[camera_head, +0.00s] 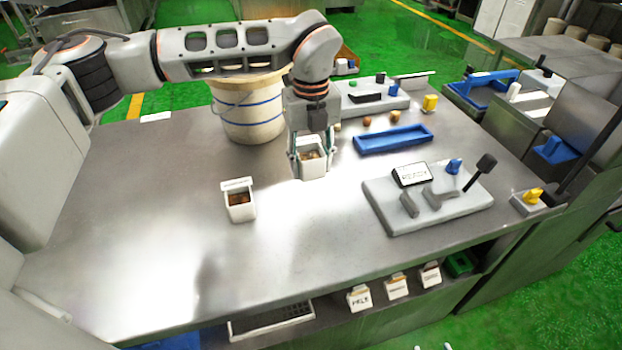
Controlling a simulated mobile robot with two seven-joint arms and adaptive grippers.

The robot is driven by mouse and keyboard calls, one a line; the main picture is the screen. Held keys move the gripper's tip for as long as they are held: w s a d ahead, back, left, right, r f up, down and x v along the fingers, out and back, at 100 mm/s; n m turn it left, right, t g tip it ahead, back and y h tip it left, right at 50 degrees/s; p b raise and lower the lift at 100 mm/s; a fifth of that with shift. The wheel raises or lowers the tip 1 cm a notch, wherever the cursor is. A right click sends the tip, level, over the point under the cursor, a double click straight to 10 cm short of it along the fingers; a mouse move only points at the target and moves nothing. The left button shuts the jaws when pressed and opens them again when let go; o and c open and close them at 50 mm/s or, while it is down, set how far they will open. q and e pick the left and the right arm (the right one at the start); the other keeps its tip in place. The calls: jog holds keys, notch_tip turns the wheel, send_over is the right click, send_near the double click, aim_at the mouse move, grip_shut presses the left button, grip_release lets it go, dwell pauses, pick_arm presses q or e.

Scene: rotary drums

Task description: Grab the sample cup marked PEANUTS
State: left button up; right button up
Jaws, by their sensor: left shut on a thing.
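My left gripper (311,155) comes down from above and is shut on a white sample cup (312,169) with brown contents. The cup is upright at or just above the steel table, and I cannot tell whether it touches. Its label does not show readably. A second white cup (239,212) with brown contents and a white tab stands on the table to the left and nearer to me. The tab's marking cannot be read. My right gripper is not in view.
A large cream bucket (252,122) stands behind my left gripper. A blue tray (393,139) and a grey control panel (428,197) with a black lever lie to the right. Several labelled white containers (397,287) sit on a shelf below. The table's left front is clear.

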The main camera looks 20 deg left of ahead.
pick_arm(q)
notch_tip(320, 180, up, 12)
jog(key=shift+f, duration=0.15)
